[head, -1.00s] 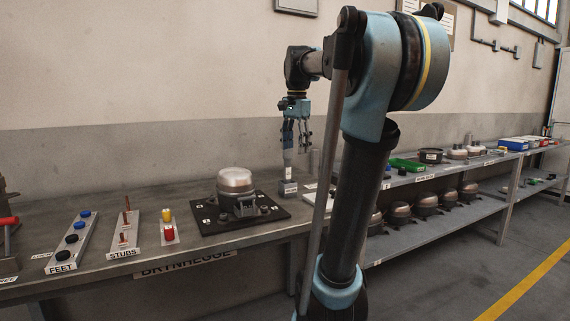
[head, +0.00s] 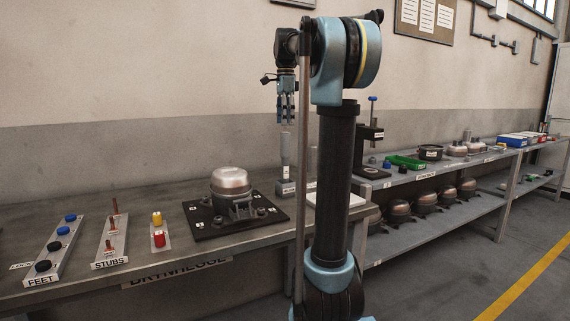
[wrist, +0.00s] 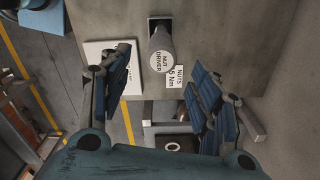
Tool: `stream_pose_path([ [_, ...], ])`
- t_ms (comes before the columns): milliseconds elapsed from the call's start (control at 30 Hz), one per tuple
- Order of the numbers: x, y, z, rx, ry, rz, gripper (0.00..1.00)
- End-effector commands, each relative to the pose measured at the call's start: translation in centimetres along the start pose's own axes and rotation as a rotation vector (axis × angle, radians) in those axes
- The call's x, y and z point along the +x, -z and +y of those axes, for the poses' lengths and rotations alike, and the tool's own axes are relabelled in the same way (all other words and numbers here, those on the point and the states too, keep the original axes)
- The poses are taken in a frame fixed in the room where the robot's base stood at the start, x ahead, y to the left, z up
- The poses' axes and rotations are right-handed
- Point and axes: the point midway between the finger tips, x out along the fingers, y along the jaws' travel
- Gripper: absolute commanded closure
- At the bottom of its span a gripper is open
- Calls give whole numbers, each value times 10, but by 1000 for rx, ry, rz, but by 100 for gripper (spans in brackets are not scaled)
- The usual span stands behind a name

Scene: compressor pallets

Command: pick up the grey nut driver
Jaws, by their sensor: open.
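The grey nut driver (head: 285,150) stands upright in a small block-like holder (head: 286,187) at the right end of the near bench.
A compressor (head: 230,186) on a black plate stands left of the driver. Farther left are trays of stubs (head: 110,243) and feet (head: 54,250). A white sheet or plate (head: 334,199) lies right of the driver. A dark press-like stand (head: 367,150) rises behind my arm.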

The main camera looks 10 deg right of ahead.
Motion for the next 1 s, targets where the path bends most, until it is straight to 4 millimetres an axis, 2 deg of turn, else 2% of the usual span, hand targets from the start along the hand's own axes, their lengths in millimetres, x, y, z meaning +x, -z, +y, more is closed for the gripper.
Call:
stream_pose_path([
  [300,54,-1,0,-2,0,0,43],
  [633,76,0,-1,-2,0,0,43],
  [900,112,0,-4,-2,0,0,43],
  [1000,119,0,-4,-2,0,0,43],
])
